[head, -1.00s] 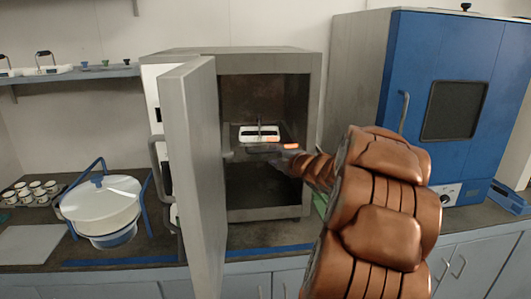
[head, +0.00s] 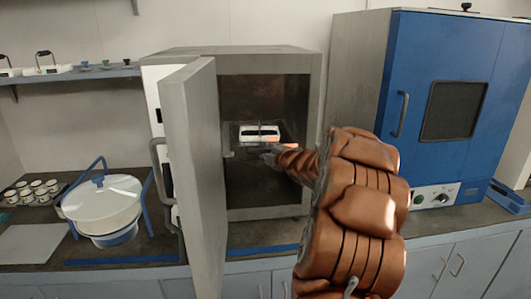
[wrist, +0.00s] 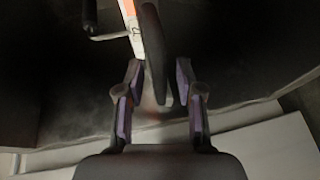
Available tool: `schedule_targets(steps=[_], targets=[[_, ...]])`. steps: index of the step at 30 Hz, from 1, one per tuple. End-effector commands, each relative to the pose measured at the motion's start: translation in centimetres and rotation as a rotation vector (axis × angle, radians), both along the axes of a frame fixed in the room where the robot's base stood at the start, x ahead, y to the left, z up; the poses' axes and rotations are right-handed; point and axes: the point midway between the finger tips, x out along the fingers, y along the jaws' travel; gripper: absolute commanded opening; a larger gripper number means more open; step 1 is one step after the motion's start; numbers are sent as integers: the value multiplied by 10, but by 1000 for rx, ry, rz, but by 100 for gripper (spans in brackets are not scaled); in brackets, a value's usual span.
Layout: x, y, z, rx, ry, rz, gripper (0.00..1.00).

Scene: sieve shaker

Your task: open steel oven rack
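The steel oven (head: 265,60) stands on the counter with its door (head: 195,160) swung wide open. Inside its dark chamber, a white tray-like piece (head: 246,132) with a dark handle sits at mid height, apparently on the rack, whose outline is too dark to make out. My gripper (head: 268,153) reaches into the chamber from the right, just in front of and below the white piece. In the wrist view my gripper (wrist: 160,85) has its fingers apart. A dark curved bar (wrist: 152,45) shows between them; I cannot tell whether they touch it. A white and orange strip (wrist: 132,25) lies beside it.
The open door stands left of my arm. A blue oven (head: 450,60), door shut, stands at the right. A white lidded pot in a blue frame (head: 103,200) and several small cups (head: 35,190) are on the left counter. A shelf (head: 100,72) hangs above.

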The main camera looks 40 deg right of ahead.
Motion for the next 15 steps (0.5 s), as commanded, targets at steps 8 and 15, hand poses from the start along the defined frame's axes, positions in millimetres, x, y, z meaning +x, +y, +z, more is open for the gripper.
schedule_targets(steps=[8, 15], targets=[[0, 0, 0, 0, 0, 0, 5], [0, 0, 0, 0, 0, -1, 0]])
